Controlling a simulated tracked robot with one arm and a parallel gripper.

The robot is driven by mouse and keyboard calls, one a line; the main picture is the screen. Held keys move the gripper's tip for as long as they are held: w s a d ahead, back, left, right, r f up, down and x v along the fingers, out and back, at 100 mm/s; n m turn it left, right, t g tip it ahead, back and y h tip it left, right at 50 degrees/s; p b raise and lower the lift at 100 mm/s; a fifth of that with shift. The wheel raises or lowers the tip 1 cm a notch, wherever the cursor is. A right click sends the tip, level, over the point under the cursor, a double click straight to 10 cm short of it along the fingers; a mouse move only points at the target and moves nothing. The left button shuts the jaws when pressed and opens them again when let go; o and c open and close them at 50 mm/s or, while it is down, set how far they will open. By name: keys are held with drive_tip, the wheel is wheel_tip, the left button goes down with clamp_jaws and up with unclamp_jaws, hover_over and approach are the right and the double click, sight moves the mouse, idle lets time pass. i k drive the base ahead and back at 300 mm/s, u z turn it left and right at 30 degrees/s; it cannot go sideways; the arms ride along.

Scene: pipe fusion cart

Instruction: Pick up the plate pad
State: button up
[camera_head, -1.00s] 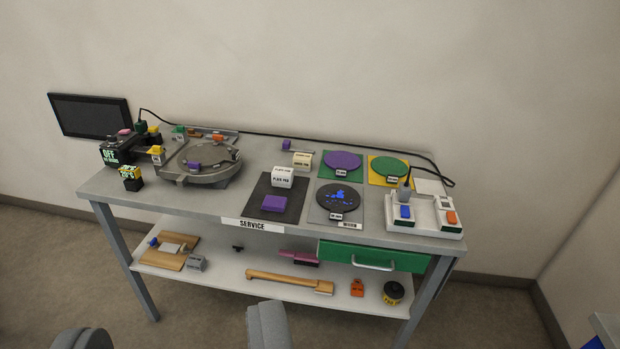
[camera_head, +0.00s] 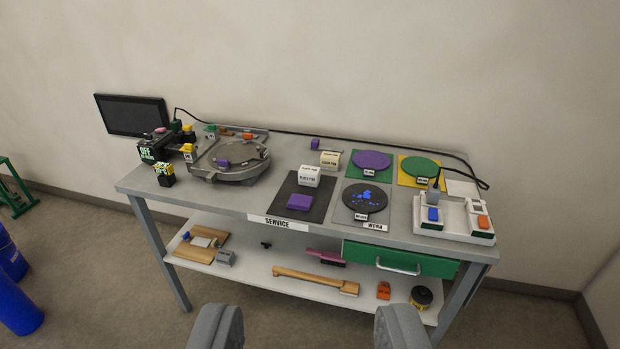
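A white block (camera_head: 309,176) with dark lettering that seems to read PLATE PAD sits at the back of a dark square mat on the cart's top. A purple block (camera_head: 299,202) lies in front of it on the same mat (camera_head: 318,212). A cream lettered block (camera_head: 329,160) stands just behind; its label is too small to read surely. My gripper (camera_head: 308,327) shows at the bottom edge as two grey fingers set wide apart. It is open and empty, well short of the cart, with nothing between the fingers.
The cart top (camera_head: 235,198) also holds a round clamp fixture (camera_head: 230,160), a monitor (camera_head: 132,115), purple (camera_head: 373,160) and green (camera_head: 421,168) discs, a dark blue-specked disc (camera_head: 366,198) and a white switch box (camera_head: 455,217). Blue cylinders (camera_head: 18,312) stand at far left.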

sight(307, 176)
drive_tip(key=u, duration=0.3)
drive_tip(key=i, duration=1.6)
drive_tip(key=u, duration=0.35)
drive_tip(key=i, duration=0.85)
drive_tip(key=z, duration=0.1)
